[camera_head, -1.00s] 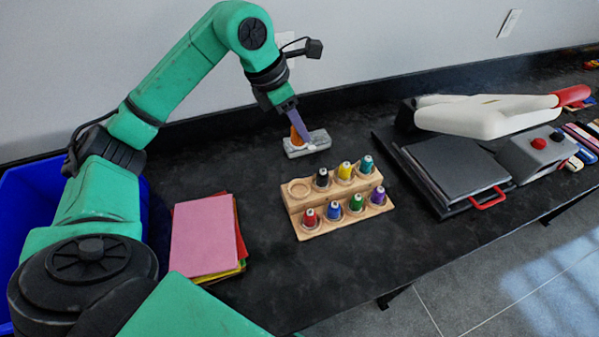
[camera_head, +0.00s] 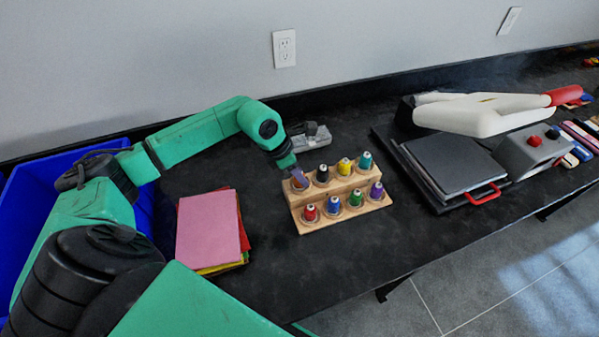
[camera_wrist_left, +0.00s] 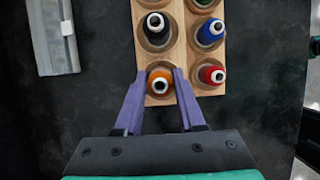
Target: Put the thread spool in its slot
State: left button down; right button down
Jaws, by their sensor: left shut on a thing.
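The orange thread spool (camera_wrist_left: 160,82) is between the purple fingers of my left gripper (camera_wrist_left: 158,80), which is shut on it. In the head view my left gripper (camera_head: 297,176) is at the back left corner of the wooden spool rack (camera_head: 343,205), where the empty round slot was. The spool appears in or just above that slot; I cannot tell whether it is seated. The slot itself is hidden by the spool and fingers. Black, yellow and teal spools fill the back row; red (camera_head: 309,212), blue, green and purple spools fill the front row. My right gripper does not show.
A grey-white block (camera_head: 312,137) lies behind the rack. A stack of coloured sheets (camera_head: 208,232) lies to its left, and a blue bin (camera_head: 35,205) stands at far left. A heat press (camera_head: 455,165) stands to the right. The table in front of the rack is clear.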

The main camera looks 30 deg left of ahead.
pick_arm(q)
jog(key=shift+f, duration=0.2)
jog(key=c, duration=0.5)
grip_release()
jog(key=shift+r, duration=0.1)
jog(key=shift+r+p, duration=0.45)
jog(key=shift+s+a+r+b, duration=0.15)
jog(key=shift+r+b, duration=0.15)
jog(key=shift+b, duration=0.05)
jog(key=b+v, duration=0.2)
jog(key=v, duration=0.9)
